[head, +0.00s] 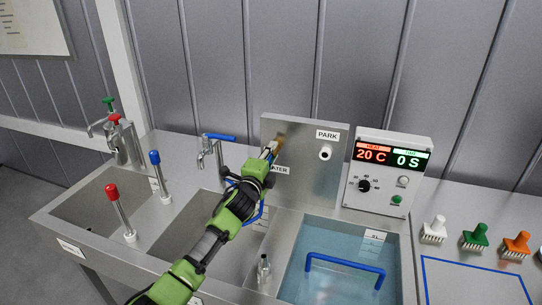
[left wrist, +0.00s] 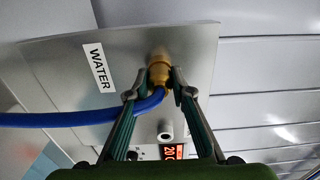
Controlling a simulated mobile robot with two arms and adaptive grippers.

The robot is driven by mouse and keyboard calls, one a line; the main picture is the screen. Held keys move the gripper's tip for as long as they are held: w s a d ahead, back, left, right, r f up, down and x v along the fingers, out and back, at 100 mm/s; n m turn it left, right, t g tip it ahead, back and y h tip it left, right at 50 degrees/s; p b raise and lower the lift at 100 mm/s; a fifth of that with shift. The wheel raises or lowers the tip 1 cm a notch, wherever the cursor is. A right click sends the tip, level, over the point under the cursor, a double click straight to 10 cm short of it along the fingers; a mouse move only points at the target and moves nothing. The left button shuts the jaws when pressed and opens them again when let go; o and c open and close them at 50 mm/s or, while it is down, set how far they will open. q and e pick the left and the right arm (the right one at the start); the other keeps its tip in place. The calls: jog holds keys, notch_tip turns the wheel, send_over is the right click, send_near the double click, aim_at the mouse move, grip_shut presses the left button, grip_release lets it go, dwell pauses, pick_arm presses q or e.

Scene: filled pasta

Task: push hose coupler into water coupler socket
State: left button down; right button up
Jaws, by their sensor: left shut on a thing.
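My left gripper (head: 270,151) reaches up to the steel panel (head: 305,160), at its WATER label. In the left wrist view the left gripper (left wrist: 155,92) is shut on the brass hose coupler (left wrist: 160,76). The blue hose (left wrist: 80,118) runs from the coupler's near end off to the left. The coupler points at the panel beside the WATER label. The water coupler socket is largely hidden behind it, and I cannot tell whether the coupler is seated in it. The right gripper is not in view.
The PARK stub (head: 325,153) sticks out of the panel on the right. A control box (head: 388,172) stands right of the panel. A tap (head: 212,148) with a blue lever is to the left. A water-filled basin (head: 300,275) lies in front.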

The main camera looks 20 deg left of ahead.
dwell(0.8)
pick_arm(q)
jog(key=c, duration=1.7)
grip_release()
jog(key=shift+w, duration=0.1)
jog(key=shift+o, duration=1.2)
jog(key=s+p, duration=0.3)
jog(key=s, duration=0.4)
jog(key=shift+p, duration=0.4)
